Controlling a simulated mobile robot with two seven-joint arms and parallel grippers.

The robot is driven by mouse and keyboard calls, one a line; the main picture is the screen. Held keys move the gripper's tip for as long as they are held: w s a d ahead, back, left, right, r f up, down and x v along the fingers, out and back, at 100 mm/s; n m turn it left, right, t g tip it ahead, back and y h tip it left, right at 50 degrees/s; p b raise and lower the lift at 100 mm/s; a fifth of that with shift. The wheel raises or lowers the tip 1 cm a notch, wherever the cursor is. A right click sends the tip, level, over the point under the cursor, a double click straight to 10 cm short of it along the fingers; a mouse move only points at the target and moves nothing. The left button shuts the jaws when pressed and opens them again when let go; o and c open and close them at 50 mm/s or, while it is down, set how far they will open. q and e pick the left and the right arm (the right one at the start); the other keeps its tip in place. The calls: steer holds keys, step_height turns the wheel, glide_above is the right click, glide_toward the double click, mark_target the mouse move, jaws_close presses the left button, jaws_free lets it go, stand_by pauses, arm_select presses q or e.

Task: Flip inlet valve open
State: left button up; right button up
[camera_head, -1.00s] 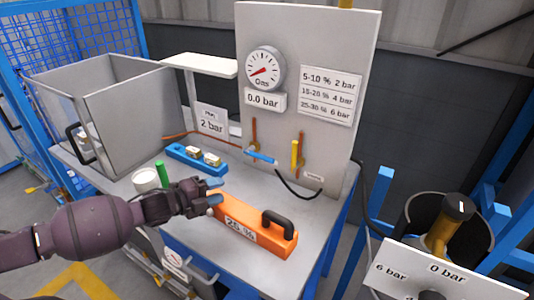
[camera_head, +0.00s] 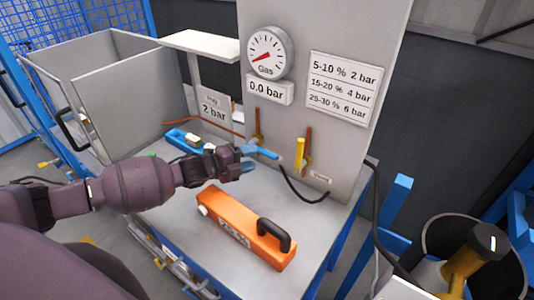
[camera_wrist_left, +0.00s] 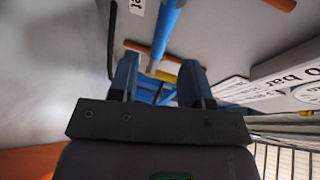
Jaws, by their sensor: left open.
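A blue valve handle (camera_head: 263,152) lies roughly level on the grey panel, in front of an orange-brown pipe. A yellow valve handle (camera_head: 299,153) stands upright to its right. Which is the inlet cannot be read. My left gripper (camera_head: 247,160) is open at the left end of the blue handle, pointing to the panel. In the left wrist view, its two blue fingers (camera_wrist_left: 160,80) are apart, and the blue handle (camera_wrist_left: 166,30) runs just beyond them. Contact cannot be told. My right gripper is out of view.
The gas gauge (camera_head: 268,53) is above a 0.0 bar display (camera_head: 269,91). An orange case (camera_head: 243,228) with a black handle lies on the table (camera_head: 200,250). A blue block (camera_head: 184,140) is behind my left wrist.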

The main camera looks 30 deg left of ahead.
mark_target(267, 152)
arm_select(q)
steer(key=shift+x, duration=3.1)
steer(key=shift+c, duration=0.2)
jaws_close()
